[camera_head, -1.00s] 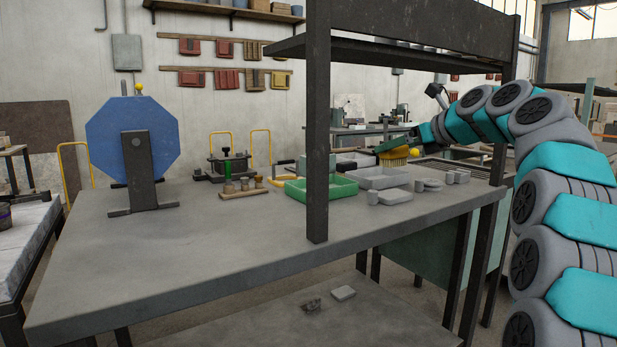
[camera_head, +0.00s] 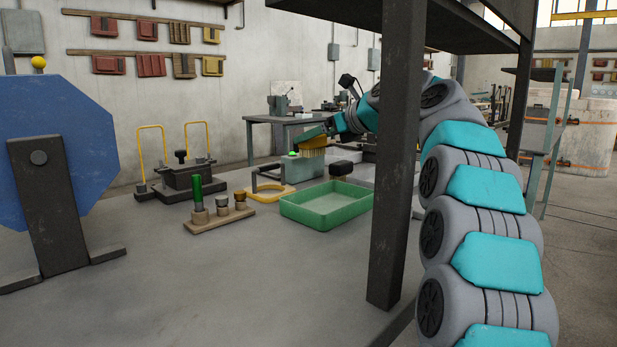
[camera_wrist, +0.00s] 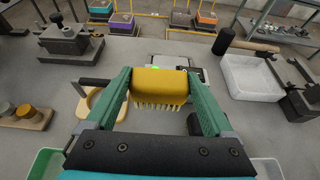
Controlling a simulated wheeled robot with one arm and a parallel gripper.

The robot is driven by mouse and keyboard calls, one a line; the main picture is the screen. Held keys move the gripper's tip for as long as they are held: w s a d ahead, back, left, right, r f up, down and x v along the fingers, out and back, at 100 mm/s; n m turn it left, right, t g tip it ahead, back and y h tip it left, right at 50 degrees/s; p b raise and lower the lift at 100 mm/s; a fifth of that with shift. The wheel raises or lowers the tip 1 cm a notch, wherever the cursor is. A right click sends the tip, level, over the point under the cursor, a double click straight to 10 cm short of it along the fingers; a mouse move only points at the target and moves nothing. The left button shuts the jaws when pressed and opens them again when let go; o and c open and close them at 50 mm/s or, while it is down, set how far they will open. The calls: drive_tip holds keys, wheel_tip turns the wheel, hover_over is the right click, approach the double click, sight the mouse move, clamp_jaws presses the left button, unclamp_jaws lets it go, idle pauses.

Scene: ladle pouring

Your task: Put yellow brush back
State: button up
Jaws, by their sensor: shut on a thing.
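The yellow brush (camera_wrist: 160,84) has a rounded yellow back and pale bristles that point down. In the wrist view my gripper (camera_wrist: 160,82) is shut on it, with one green finger at each end. In the head view the brush (camera_head: 313,146) is held above the far part of the workbench, behind the green tray. My gripper (camera_head: 314,137) is partly small and hard to make out there. In the wrist view a grey box-like thing with a small green light lies just beyond the brush, partly hidden by it.
A green tray (camera_head: 325,204), a yellow ring-shaped piece (camera_head: 271,194), a wooden block with pegs (camera_head: 219,216) and a dark press (camera_head: 182,176) stand on the bench. A dark upright post (camera_head: 395,170) stands close to my arm. A white tray (camera_wrist: 250,76) is at right in the wrist view.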

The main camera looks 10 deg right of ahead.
drive_tip(key=shift+f+b, duration=0.9)
drive_tip(key=shift+f, duration=3)
drive_tip(key=shift+f, duration=0.1)
drive_tip(key=o, duration=1.3)
drive_tip(key=shift+s+d+r, duration=0.15)
drive_tip(key=shift+s+r, duration=0.05)
drive_tip(key=shift+s, duration=0.05)
drive_tip(key=p+v, duration=0.1)
drive_tip(key=v, duration=1)
drive_tip(key=shift+s+d+r, duration=0.1)
drive_tip(key=shift+s, duration=0.1)
